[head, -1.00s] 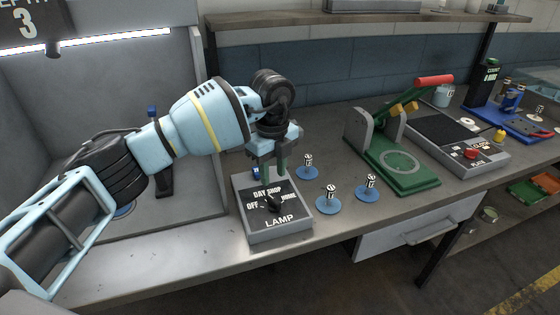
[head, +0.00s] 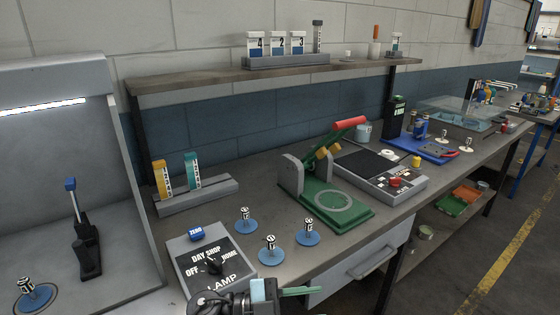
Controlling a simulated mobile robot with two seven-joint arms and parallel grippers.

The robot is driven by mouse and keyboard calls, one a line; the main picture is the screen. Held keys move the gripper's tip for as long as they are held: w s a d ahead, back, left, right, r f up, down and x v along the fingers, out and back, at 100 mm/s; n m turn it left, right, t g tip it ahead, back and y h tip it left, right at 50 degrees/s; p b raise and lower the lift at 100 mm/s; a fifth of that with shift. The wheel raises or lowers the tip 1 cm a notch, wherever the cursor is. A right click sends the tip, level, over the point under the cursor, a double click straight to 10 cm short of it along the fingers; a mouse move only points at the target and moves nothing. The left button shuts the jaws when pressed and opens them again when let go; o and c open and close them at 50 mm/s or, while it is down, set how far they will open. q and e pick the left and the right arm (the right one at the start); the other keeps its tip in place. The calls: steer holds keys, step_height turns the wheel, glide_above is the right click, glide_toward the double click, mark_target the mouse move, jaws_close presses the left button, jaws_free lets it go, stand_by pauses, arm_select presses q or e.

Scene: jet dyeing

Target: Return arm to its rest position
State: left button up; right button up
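My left gripper (head: 285,293) is at the bottom edge of the head view, in front of the lamp control box and partly cut off. A green finger points right, and I cannot tell how far apart the fingers are. The lamp box (head: 188,247) is grey with a black face, a dark knob (head: 213,267) and the words DAY, SHOP, OFF, HOME and LAMP. The gripper covers its lower front part and appears clear of the knob. My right gripper is not in view.
Several blue discs with small labelled cylinders (head: 308,232) stand right of the box. A green press with a red handle (head: 348,124), a scale (head: 408,188) and a blue tray (head: 430,149) stand further right. A light booth (head: 125,230) is at left. A shelf (head: 200,80) runs behind.

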arm_select(q)
steer(key=a+f+n+t+y, duration=1)
steer(key=a+f+n+t, duration=0.3)
steer(key=n+t, duration=0.4)
steer(key=s+a+f+n+g+y, duration=0.3)
steer(key=s+a+f, duration=0.3)
steer(key=s, duration=0.3)
steer(key=s+a+f+n+g+y, duration=0.2)
steer(key=s+a+f+g+y, duration=0.2)
steer(key=s+a+f, duration=0.3)
steer(key=s+f, duration=0.2)
steer(key=s, duration=0.1)
steer(key=shift+s+f+n+g+y, duration=0.15)
steer(key=shift+f+n+g+y, duration=0.15)
steer(key=shift+n+g+y, duration=0.1)
